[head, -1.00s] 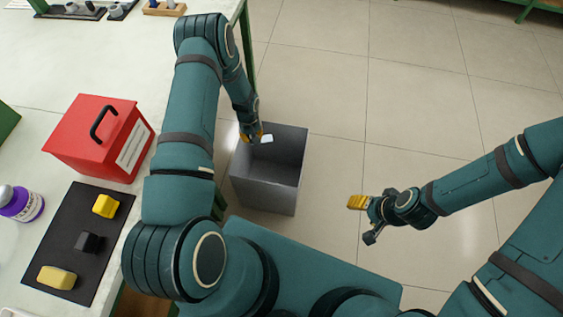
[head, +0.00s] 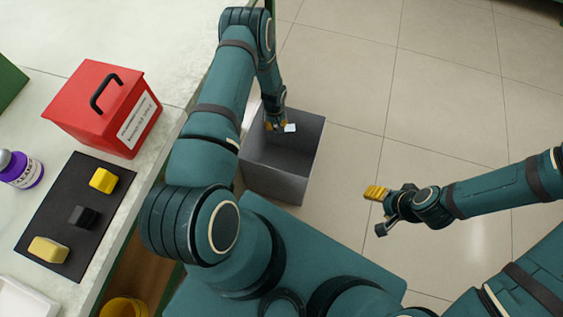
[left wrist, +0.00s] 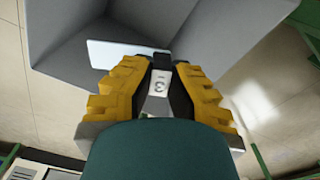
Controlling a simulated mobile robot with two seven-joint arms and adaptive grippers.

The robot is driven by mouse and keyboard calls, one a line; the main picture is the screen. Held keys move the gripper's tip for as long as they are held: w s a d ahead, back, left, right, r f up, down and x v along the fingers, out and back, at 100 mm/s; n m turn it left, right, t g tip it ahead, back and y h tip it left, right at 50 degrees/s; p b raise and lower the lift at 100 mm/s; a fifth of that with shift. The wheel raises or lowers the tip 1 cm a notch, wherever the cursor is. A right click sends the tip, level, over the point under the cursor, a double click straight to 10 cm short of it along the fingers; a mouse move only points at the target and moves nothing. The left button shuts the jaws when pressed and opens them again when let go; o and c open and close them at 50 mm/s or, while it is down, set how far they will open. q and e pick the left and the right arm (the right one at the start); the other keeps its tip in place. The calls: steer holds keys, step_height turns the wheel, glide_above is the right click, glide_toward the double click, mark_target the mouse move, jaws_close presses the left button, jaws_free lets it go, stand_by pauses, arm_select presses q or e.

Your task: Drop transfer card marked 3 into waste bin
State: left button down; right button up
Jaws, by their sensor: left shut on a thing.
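My left gripper (head: 277,126) is shut on a small white card (head: 290,128). It holds the card over the mouth of the grey, open-topped waste bin (head: 276,181), which stands on the floor beside the bench. In the left wrist view the card (left wrist: 115,54) sticks out at the fingertips, with the bin wall (left wrist: 215,35) beyond it. A pale piece between the yellow fingers bears a mark like a 3. My right gripper (head: 377,194) hangs empty over the floor at the right; its jaw opening is unclear.
On the bench at left stand a red box (head: 92,115) with a black handle and a purple-labelled bottle (head: 20,170). A black mat (head: 62,198) carries two yellow blocks and a black one. A yellow container (head: 124,307) sits low beside the bench. The floor at right is clear.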

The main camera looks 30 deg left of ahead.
arm_select(q)
steer(key=shift+f, duration=0.35)
steer(key=c, duration=1)
jaws_free()
steer(key=shift+r, duration=0.1)
step_height(320, 180, up, 12)
steer(key=shift+f, duration=0.1)
